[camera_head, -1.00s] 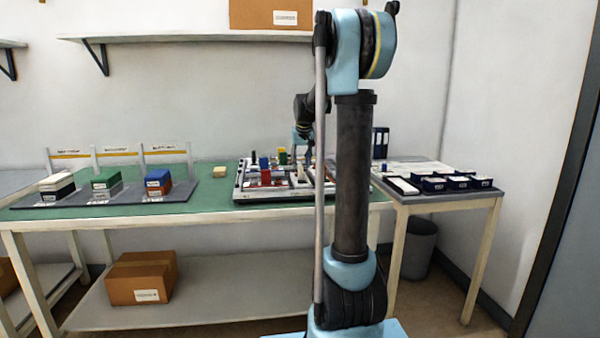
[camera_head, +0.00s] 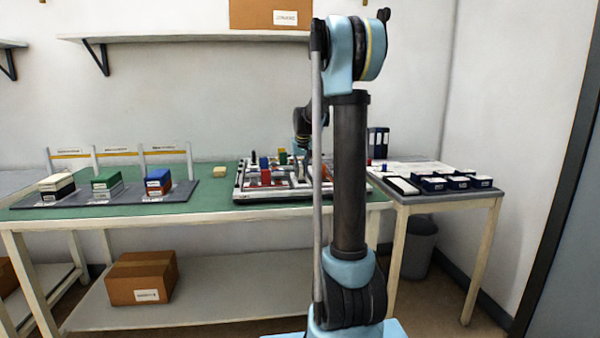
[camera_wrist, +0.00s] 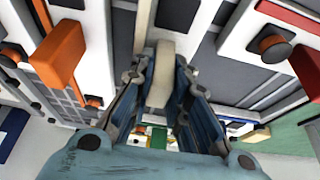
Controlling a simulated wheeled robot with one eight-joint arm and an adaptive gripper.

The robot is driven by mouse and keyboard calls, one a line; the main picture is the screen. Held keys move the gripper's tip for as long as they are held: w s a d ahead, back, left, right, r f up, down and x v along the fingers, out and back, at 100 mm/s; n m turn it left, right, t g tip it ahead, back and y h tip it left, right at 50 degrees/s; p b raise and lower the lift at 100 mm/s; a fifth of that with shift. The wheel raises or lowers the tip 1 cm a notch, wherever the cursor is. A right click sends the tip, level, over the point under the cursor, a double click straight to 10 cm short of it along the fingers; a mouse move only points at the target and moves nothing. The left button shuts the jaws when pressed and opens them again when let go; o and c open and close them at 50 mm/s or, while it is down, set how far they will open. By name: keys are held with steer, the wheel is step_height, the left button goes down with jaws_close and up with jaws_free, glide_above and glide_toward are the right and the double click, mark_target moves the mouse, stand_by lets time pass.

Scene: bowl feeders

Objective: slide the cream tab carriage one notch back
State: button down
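The cream tab (camera_wrist: 160,76) stands up in the middle of the wrist view, in a dark slot between white rails. My gripper (camera_wrist: 162,62) is down around it, one finger on each side. The fingers are partly open and look a little apart from the tab, though the gaps are very narrow.
A red block (camera_head: 265,178) and a blue one stand on the fixture's left part. A cream block (camera_head: 219,172) lies on the bench.

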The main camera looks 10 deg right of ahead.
steer(key=w, duration=1)
steer(key=c, duration=1.5)
jaws_free()
steer(key=v, duration=1.2)
